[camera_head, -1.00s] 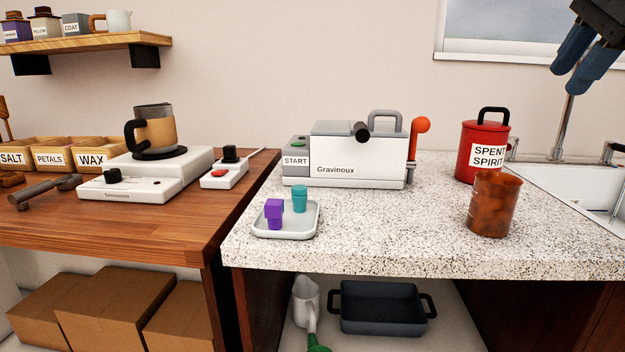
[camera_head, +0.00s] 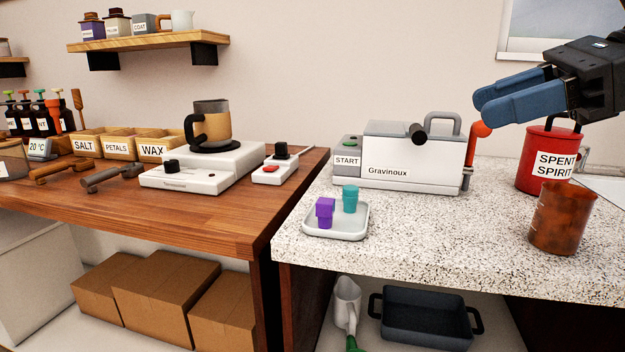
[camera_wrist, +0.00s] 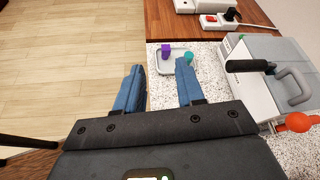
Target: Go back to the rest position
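My gripper (camera_head: 497,97) is in the upper right of the head view, in the air above the stone counter (camera_head: 410,235), in front of the Gravinoux machine's orange-red knob (camera_head: 481,129) as seen from there. Its two blue fingers also show in the wrist view (camera_wrist: 159,84), spread apart with nothing between them. Beyond the fingertips in the wrist view lies the small tray (camera_wrist: 160,71) with a purple piece (camera_wrist: 166,51) and a teal piece (camera_wrist: 188,57).
The Gravinoux machine (camera_head: 410,165) stands at the back of the counter. The red SPENT SPIRIT can (camera_head: 545,145) and a brown beaker (camera_head: 562,220) stand at right. On the wooden table are a hotplate (camera_head: 205,170) with a mug (camera_head: 211,125). The counter's front middle is clear.

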